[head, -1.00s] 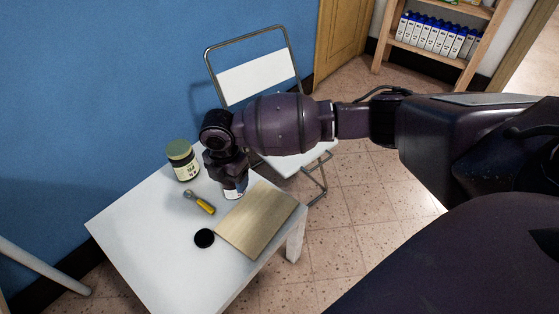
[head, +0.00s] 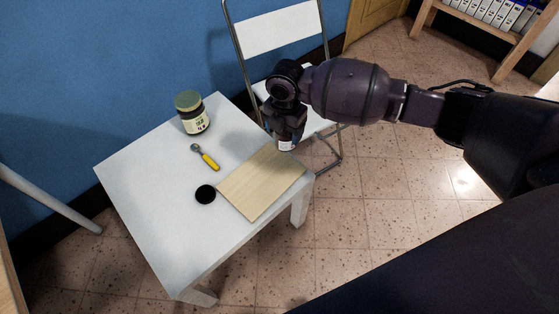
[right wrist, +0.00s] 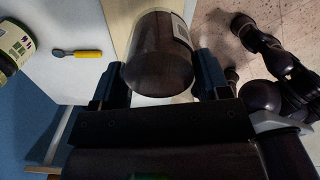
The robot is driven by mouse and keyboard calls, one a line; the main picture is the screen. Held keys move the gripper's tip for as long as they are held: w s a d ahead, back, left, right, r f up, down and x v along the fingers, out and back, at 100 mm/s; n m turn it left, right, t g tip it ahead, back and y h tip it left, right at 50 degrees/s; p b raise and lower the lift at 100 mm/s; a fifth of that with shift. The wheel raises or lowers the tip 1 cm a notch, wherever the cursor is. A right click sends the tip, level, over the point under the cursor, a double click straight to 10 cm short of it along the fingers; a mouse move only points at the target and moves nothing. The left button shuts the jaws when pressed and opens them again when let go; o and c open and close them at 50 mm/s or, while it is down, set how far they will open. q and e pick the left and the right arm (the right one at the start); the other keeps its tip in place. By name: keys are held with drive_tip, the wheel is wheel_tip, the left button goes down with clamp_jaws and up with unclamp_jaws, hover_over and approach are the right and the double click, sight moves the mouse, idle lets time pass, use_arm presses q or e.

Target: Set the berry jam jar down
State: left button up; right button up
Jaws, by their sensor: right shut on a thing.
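My right gripper (head: 286,130) is shut on the berry jam jar (head: 287,145), a dark glass jar with a white label. In the right wrist view the jar (right wrist: 157,58) sits between the two fingers of the gripper (right wrist: 160,80). In the head view the jar shows at the far right edge of the wooden board (head: 258,185), mostly hidden by the gripper. I cannot tell whether it touches the board or is held above it. The white table (head: 150,200) carries the board. My left gripper is not in view.
A green-lidded jar (head: 193,115) stands at the table's back. A yellow-handled tool (head: 206,158) and a black disc (head: 205,194) lie left of the board. A white folding chair (head: 280,30) stands behind the table. The table's front left is clear.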

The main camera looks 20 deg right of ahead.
sight(284, 148)
wheel_tip(284, 148, down, 8)
drive_tip(key=shift+r+b, duration=0.25)
drive_tip(key=shift+b, duration=0.7)
wheel_tip(284, 148, down, 7)
drive_tip(key=shift+r+b, duration=0.1)
drive_tip(key=shift+b, duration=1.1)
drive_tip(key=shift+r, duration=0.2)
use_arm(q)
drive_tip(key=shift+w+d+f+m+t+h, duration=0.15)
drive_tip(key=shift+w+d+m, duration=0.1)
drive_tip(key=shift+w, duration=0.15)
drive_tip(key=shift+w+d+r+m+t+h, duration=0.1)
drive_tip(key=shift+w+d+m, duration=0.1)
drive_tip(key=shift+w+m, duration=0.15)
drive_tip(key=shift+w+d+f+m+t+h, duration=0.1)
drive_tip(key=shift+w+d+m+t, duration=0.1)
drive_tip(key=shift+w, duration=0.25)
use_arm(e)
drive_tip(key=shift+f, duration=0.15)
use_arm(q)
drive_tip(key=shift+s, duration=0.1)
use_arm(e)
drive_tip(key=o, duration=1.2)
drive_tip(key=shift+f, duration=0.1)
drive_tip(key=shift+c, duration=0.2)
